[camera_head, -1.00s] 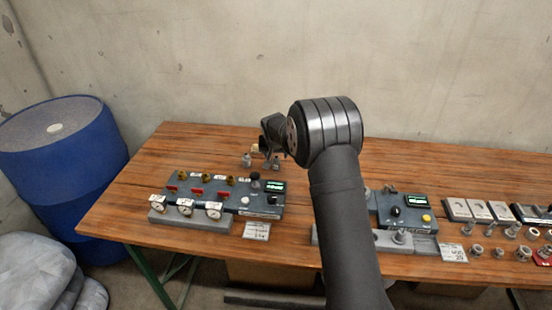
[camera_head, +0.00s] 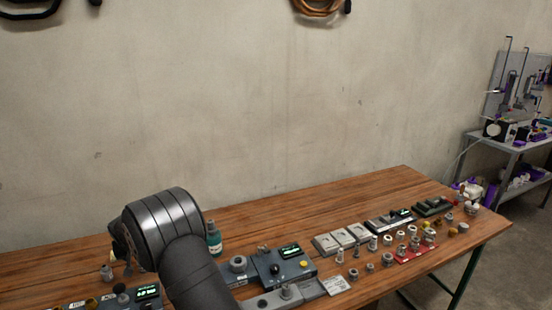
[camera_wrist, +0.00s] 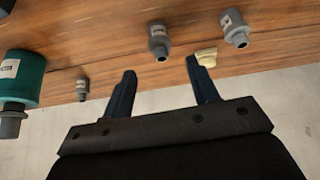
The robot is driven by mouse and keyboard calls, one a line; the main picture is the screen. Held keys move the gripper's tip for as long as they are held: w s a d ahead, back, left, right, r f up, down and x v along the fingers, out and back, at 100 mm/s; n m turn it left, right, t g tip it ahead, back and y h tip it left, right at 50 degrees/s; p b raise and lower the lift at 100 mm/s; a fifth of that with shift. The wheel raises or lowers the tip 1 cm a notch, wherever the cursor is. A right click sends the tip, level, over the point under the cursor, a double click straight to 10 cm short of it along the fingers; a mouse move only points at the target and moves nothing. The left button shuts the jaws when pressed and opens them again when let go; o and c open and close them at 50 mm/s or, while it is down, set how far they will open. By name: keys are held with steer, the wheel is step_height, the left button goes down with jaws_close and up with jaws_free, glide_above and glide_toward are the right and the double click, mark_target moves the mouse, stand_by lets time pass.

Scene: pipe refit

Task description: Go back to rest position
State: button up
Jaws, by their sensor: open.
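My gripper (camera_wrist: 165,92) shows in the wrist view with its two dark fingers wide apart. It is open, with nothing between the fingers. The wooden bench (camera_wrist: 105,40) lies beyond the fingertips, with small grey fittings (camera_wrist: 159,42) on it. A pale piece (camera_wrist: 206,57) shows right by the right fingertip; I cannot tell whether they touch. In the head view my dark arm stands at the lower left and the gripper is mostly hidden behind its wrist.
A teal bottle (camera_head: 213,238) stands just right of my arm. A grey control box (camera_head: 283,266) with a display and several fittings (camera_head: 401,248) fill the bench's right part. A shelf unit (camera_head: 510,140) stands far right. The bench's back strip is clear.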

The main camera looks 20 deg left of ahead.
steer(key=x, duration=0.9)
steer(key=shift+f, duration=0.3)
steer(key=shift+r, duration=0.2)
